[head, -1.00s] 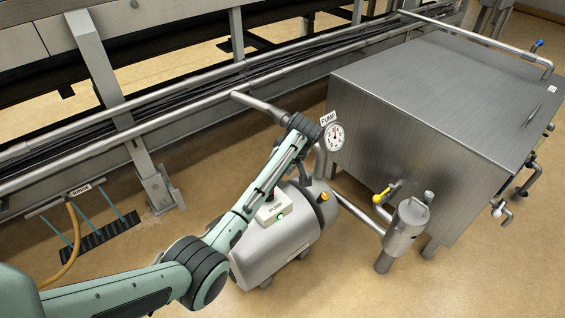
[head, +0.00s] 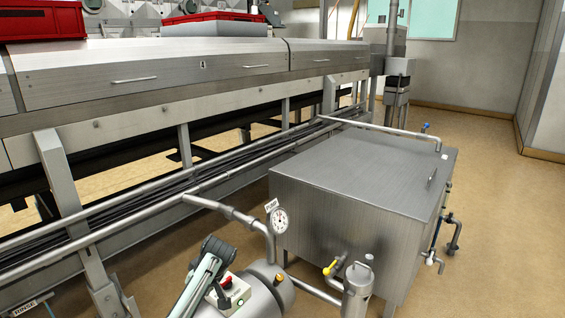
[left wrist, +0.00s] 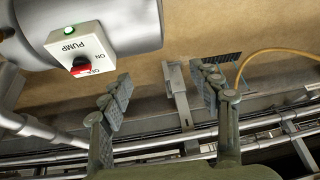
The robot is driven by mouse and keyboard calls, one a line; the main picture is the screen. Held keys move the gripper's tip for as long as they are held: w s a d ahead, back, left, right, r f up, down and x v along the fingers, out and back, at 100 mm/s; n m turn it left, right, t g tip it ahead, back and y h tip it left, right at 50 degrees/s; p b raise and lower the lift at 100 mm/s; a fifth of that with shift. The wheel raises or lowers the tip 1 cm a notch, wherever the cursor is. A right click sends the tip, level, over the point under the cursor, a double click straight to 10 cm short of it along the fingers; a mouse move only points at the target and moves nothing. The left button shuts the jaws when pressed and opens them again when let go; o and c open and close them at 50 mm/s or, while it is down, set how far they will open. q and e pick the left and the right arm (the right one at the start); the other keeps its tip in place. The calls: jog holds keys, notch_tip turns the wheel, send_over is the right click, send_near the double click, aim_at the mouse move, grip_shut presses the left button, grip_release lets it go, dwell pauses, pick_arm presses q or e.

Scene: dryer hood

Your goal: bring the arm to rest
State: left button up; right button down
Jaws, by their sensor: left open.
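My left arm (head: 208,276) shows at the bottom of the head view, its dark end joint in front of the pump; the gripper itself is hidden there. In the left wrist view my left gripper (left wrist: 164,86) is open, its two fingers well apart with nothing between them. The white pump switch box (left wrist: 84,48) with a red knob and a lit green lamp is beside the left finger, apart from it. The box also shows in the head view (head: 236,292) on the grey pump tank (head: 271,290). My right gripper is in neither view.
A large steel tank (head: 345,205) with a gauge (head: 280,221) stands right of the pump. A long steel machine (head: 180,75) with pipes along its base runs behind. A yellow hose (left wrist: 262,58) lies near the right finger. Floor at the right is clear.

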pick_arm(q)
jog(key=s+a+r+n+g+y, duration=0.1)
jog(key=s+a+r+y, duration=0.15)
jog(key=a, duration=1.05)
jog(key=s+a+r+n+y, duration=0.1)
jog(key=s+a+r+y, duration=0.15)
jog(key=a, duration=0.95)
jog(key=s+a+r+n+g+y, duration=0.1)
jog(key=a+r, duration=0.3)
jog(key=a, duration=0.9)
jog(key=s+d+f+m+t+h, duration=0.2)
jog(key=s+d+f+m+h, duration=0.1)
jog(key=s+d+f+m, duration=0.8)
jog(key=s+d+f+m+t+h, duration=0.1)
jog(key=s+d+f+m, duration=0.1)
jog(key=s+d+m, duration=0.3)
jog(key=s+d+f+m+h, duration=0.2)
jog(key=s, duration=0.5)
jog(key=s+d+f+n+h, duration=0.1)
jog(key=d+f, duration=0.1)
jog(key=d, duration=0.6)
jog(key=s+d+f+n+h, duration=0.1)
jog(key=s+d+f+h, duration=0.1)
jog(key=d, duration=0.6)
jog(key=shift+f, duration=0.55)
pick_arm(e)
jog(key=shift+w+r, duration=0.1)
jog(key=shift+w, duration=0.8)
